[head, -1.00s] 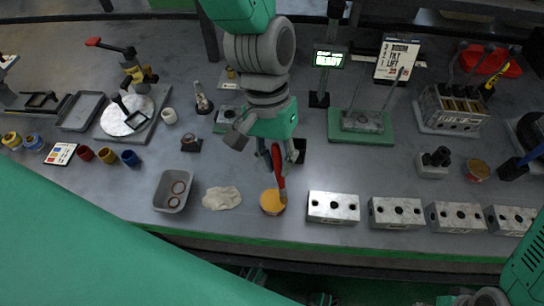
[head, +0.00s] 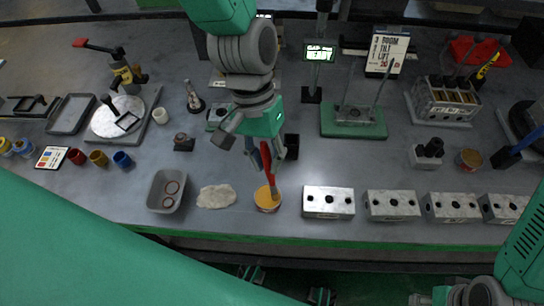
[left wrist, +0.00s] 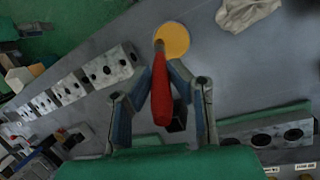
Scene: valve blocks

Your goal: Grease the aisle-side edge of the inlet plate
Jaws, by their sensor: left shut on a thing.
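My left gripper (head: 268,150) is shut on the red handle of a brush (head: 267,162), which points down. The brush's tip meets the orange-yellow contents of a round tin (head: 266,203). In the left wrist view, the gripper (left wrist: 163,68) has its fingers on either side of the red brush (left wrist: 161,98), and the tip overlaps the rim of the tin (left wrist: 173,40). A row of metal blocks with dark holes stands right of the tin, the nearest being this block (head: 328,203). I cannot tell which part is the inlet plate.
A crumpled pale cloth (head: 215,196) and a grey tray with rings (head: 154,200) lie left of the tin. A green-based fixture (head: 340,130) and a lit display (head: 319,52) stand behind. The bench's green front edge (head: 330,236) runs just before the blocks.

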